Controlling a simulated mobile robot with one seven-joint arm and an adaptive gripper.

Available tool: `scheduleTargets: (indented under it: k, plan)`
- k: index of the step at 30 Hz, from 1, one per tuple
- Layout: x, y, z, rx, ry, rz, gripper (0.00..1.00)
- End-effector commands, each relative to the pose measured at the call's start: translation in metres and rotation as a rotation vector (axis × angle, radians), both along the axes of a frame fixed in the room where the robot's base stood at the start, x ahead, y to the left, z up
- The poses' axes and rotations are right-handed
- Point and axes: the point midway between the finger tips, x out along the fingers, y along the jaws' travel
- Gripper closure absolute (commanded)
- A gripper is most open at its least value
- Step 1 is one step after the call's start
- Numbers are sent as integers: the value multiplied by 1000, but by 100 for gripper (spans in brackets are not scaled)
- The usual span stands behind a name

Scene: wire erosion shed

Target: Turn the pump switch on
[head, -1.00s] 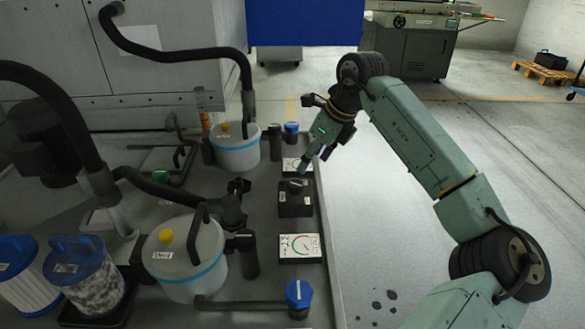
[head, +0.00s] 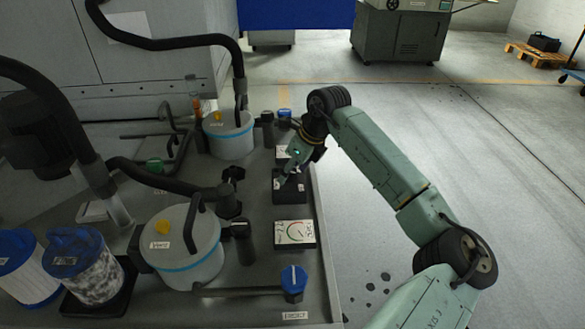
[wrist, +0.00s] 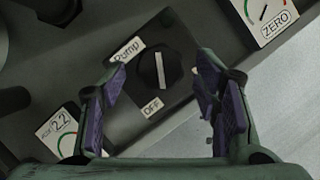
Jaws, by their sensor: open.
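The pump switch is a black box (head: 295,190) on the grey bench top. In the wrist view its round black knob (wrist: 160,70) carries a white line running roughly up and down the picture, its lower end near the "OFF" label (wrist: 152,106). A "Pump" label (wrist: 127,50) is at the knob's upper left. My gripper (wrist: 162,68) is open, its purple-padded fingers on either side of the knob with gaps visible. In the head view my gripper (head: 285,180) is at the box and partly hides it. Whether it touches the knob is unclear.
A gauge marked ZERO (wrist: 265,14) and another marked 2.2 (wrist: 62,130) flank the switch; the latter also shows in the head view (head: 295,234). White-lidded tanks (head: 185,235) and black hoses stand to the left. A blue knob (head: 293,280) is nearer. Open floor lies right.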

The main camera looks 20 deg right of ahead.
Motion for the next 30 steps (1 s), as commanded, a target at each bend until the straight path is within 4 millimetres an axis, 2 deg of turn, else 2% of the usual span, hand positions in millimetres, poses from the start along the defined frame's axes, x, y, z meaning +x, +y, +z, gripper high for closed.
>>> scheduleTargets:
  k: [4, 25, 30]
  plan:
    - [0, 0, 0, 0, 0, 0, 44]
    - [0, 0, 1, 0, 0, 0, 91]
    - [0, -1, 0, 0, 0, 6, 92]
